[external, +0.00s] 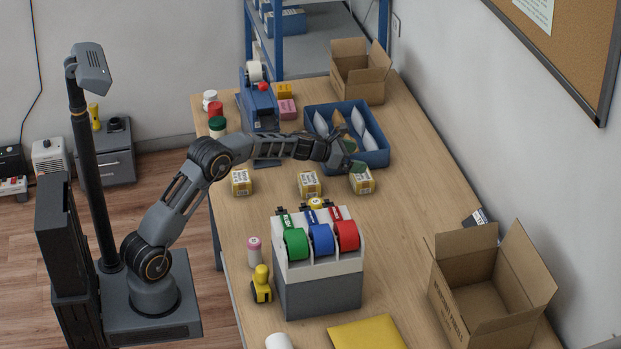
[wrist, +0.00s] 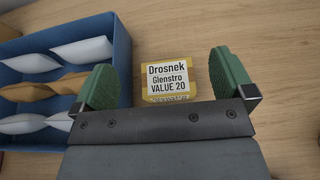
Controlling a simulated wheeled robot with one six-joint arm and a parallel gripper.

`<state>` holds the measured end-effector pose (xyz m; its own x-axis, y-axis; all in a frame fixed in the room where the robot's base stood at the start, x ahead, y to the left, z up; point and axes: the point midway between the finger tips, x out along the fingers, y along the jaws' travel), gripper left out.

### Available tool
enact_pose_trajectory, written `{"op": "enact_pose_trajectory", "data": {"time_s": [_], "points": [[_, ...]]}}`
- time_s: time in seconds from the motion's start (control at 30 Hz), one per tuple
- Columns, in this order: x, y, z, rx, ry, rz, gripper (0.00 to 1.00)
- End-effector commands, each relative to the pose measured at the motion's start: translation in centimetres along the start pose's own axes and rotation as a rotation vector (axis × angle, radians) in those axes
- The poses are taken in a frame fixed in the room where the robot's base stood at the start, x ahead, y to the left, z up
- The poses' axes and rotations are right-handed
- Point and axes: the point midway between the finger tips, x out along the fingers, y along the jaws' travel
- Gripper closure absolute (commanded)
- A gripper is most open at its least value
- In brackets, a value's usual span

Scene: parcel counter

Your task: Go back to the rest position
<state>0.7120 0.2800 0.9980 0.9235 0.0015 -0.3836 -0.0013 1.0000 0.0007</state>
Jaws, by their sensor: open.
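My gripper (external: 349,151) is stretched out over the wooden counter, near the front edge of the blue tray. It is open. In the wrist view its two green fingertips (wrist: 167,80) stand apart with nothing held between them. A small yellow parcel with a white label (external: 362,182) lies on the counter near the gripper. In the wrist view this parcel (wrist: 168,76) shows beyond and between the fingers, and its label reads "Drosnek Glenstro VALUE 20". My arm reaches out from its base at the left, and no rest position is marked in view.
The blue tray (external: 384,159) holds white and brown packets close beside my gripper. Two more yellow parcels (external: 241,184) (external: 309,185) lie to the left. A tape dispenser (external: 318,285) with green, blue and red rolls stands in front. Open cardboard boxes (external: 450,290) (external: 345,85) stand right and back.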

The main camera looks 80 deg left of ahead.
Motion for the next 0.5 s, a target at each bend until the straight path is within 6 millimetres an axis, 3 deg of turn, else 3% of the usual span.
{"op": "enact_pose_trajectory", "data": {"time_s": [0.17, 0.27, 0.37, 0.5], "points": [[-1.1, -1.7, 1.9, 0.083, 0.006, -0.029, 0.0], [-3.5, -5.0, 4.9, 0.258, 0.02, -0.087, 0.0], [-7.5, -10.0, 8.5, 0.533, 0.037, -0.179, 0.0], [-15.1, -17.6, 12.1, 1.011, 0.053, -0.342, 0.0]]}}
